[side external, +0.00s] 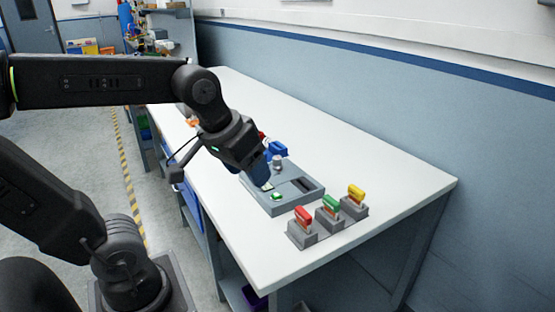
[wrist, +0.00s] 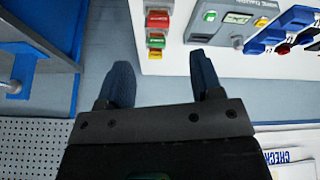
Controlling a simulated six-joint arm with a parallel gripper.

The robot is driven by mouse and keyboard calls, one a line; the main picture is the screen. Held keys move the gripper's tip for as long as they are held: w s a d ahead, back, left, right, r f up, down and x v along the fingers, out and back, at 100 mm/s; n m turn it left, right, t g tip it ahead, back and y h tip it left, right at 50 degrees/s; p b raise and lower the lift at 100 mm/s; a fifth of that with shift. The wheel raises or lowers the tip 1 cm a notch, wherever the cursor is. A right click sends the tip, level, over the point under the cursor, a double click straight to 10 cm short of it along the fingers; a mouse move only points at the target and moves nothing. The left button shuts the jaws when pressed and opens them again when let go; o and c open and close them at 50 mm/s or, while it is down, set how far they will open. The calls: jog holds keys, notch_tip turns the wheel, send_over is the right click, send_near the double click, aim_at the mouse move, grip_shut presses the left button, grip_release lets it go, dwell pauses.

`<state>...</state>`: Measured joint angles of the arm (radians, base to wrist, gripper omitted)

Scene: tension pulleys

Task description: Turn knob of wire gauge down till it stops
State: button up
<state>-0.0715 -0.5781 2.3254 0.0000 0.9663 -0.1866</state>
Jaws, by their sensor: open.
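The wire gauge appears to be the grey tray-like unit (side external: 312,198) on the white table. My gripper (side external: 266,186) points down over the unit's left side in the side view. In the wrist view my gripper (wrist: 160,62) has its fingers wide apart with nothing between them, and the panel lies beyond the right finger.
Red (side external: 303,214), green (side external: 331,203) and yellow (side external: 356,192) handled pieces stand in grey blocks near the table's front end. Blue parts (side external: 277,150) stand behind the gauge. The white table (side external: 310,140) is clear to the right, with a wall beyond.

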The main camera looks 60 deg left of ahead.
jog(key=w+a+r+n+g, duration=0.2)
jog(key=w+a+r+n, duration=0.1)
jog(key=w+a+n, duration=0.55)
jog(key=n+g, duration=0.3)
jog(key=n, duration=0.8)
send_over(278, 157)
notch_tip(278, 157, down, 7)
notch_tip(278, 157, down, 14)
jog(key=shift+d, duration=0.1)
jog(key=shift+c, duration=0.3)
jog(key=c, duration=0.9)
jog(key=shift+o, duration=0.2)
